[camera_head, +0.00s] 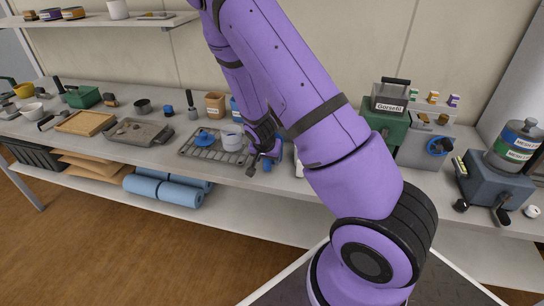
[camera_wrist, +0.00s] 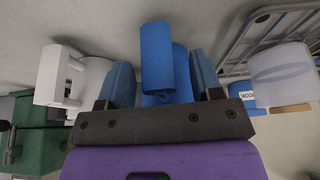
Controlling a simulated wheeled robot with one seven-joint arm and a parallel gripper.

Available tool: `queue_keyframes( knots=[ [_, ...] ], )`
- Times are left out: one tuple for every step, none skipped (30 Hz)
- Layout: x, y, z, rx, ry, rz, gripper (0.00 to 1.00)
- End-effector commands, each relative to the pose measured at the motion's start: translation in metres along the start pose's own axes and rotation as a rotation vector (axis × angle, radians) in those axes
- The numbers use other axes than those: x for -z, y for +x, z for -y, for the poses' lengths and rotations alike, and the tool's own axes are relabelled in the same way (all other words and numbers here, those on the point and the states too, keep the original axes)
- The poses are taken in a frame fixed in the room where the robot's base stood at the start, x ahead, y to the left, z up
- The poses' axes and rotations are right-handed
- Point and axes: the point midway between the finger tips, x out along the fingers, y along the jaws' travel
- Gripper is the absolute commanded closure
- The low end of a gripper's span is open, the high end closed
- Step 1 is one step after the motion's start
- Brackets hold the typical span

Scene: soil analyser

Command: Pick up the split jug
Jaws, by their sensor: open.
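A blue upright thing (camera_wrist: 157,45) stands between the fingers of my gripper (camera_wrist: 160,64) in the wrist view. It has a front column and a second blue part behind it. It may be the split jug, but no label or split shows clearly. The two blue-padded fingers are apart, one on each side, and I see no clear contact. In the head view my gripper (camera_head: 263,150) is low over the bench's front edge, and the blue thing (camera_head: 277,153) is partly hidden by my arm. A white handled vessel (camera_wrist: 52,76) stands to the left in the wrist view.
A wire rack (camera_head: 206,151) with a white tub (camera_head: 231,141) and a blue item (camera_head: 207,137) lies left of my gripper. A dark tray (camera_head: 139,132) is farther left. A green machine (camera_head: 382,124) stands right of my arm. Little free bench shows around the gripper.

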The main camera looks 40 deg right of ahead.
Motion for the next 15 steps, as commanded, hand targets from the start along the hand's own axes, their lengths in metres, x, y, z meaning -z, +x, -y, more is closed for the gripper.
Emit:
queue_keyframes(
  knots=[
    [0.0002,0.0033,-0.0002,0.000,0.001,0.000,0.40],
    [0.0003,0.0045,-0.0001,0.000,0.001,0.000,0.40],
    [0.0005,0.0055,0.0001,0.001,0.002,-0.001,0.40],
    [0.0005,0.0060,0.0001,0.001,0.002,-0.001,0.40],
    [0.0005,0.0062,0.0002,0.002,0.002,-0.001,0.40],
    [0.0005,0.0062,0.0003,0.002,0.002,-0.001,0.40],
    [0.0005,0.0061,0.0003,0.002,0.002,-0.001,0.40],
    [0.0005,0.0061,0.0003,0.002,0.002,-0.001,0.40],
    [0.0004,0.0060,0.0003,0.002,0.002,-0.001,0.40],
    [0.0004,0.0060,0.0003,0.002,0.001,-0.001,0.40],
    [0.0004,0.0060,0.0003,0.002,0.001,-0.001,0.45],
    [0.0003,0.0059,0.0002,0.001,0.001,-0.001,0.54],
    [0.0003,0.0059,0.0003,0.001,0.001,-0.001,0.61],
    [0.0003,0.0059,0.0003,0.001,0.001,-0.001,0.68],
    [0.0003,0.0059,0.0002,0.001,0.001,-0.001,0.77]
  ],
)
